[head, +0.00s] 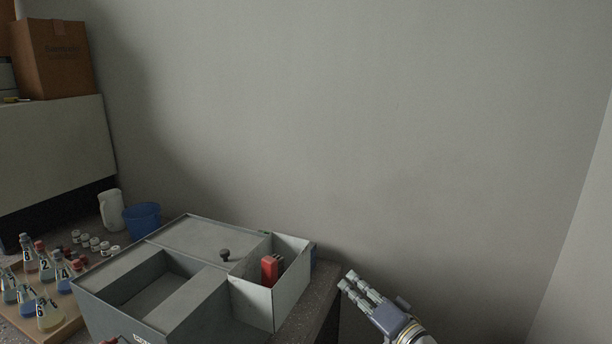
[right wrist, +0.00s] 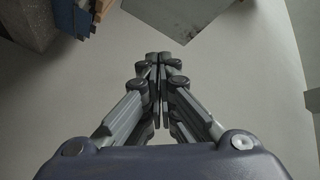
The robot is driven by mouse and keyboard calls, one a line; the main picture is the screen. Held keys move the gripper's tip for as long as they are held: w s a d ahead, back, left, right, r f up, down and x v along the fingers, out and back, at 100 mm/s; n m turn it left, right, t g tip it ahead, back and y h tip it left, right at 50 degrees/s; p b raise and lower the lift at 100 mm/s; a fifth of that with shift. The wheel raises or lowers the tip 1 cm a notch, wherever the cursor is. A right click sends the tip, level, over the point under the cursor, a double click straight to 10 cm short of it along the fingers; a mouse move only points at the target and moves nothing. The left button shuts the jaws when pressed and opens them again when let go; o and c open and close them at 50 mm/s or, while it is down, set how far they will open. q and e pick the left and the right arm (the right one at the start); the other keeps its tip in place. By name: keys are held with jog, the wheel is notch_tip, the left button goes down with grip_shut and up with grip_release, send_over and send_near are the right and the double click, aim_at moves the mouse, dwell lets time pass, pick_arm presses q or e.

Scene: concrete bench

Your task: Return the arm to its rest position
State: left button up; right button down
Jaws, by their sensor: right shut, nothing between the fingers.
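My right gripper (head: 352,281) is at the lower right in the head view, beyond the right edge of the bench and to the right of the grey box. Its fingers point up and to the left. In the right wrist view the fingers of my right gripper (right wrist: 158,62) are together, with nothing between them. It touches nothing that I can see. My left gripper is not in view.
A grey compartmented box (head: 188,241) stands near the bench's right edge, with a red object (head: 270,270) in its right compartment. Numbered flasks (head: 48,312) stand on a wooden board at left. A blue cup (head: 142,219) and white jug (head: 111,210) stand behind.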

jog(key=s+d+f+g+h, duration=0.1)
jog(key=s+d+f+h, duration=0.15)
jog(key=f, duration=0.85)
jog(key=s+d+f+g+h, duration=0.2)
jog(key=d+f, duration=0.1)
jog(key=f, duration=0.9)
jog(key=s+d+f+g+h, duration=0.1)
jog(key=s+d+f+h, duration=0.15)
jog(key=f, duration=0.85)
jog(key=s+d+f+n+g+h, duration=0.1)
jog(key=s+d+f+g, duration=0.1)
jog(key=s+f, duration=0.7)
jog(key=s+d+f+n+g, duration=0.2)
jog(key=s+f+g, duration=0.1)
jog(key=s+f, duration=0.6)
jog(key=s+f+n+g, duration=0.1)
jog(key=s+f, duration=0.3)
jog(key=s, duration=0.6)
jog(key=s+f+n+g+h, duration=0.1)
jog(key=s+f+g, duration=0.2)
jog(key=s, duration=0.8)
jog(key=s+d+f+n+g, duration=0.1)
jog(key=s+f, duration=0.5)
jog(key=s, duration=0.5)
jog(key=shift+s+n+g+h, duration=0.25)
jog(key=shift+n+g+h, duration=0.15)
jog(key=shift+f, duration=0.1)
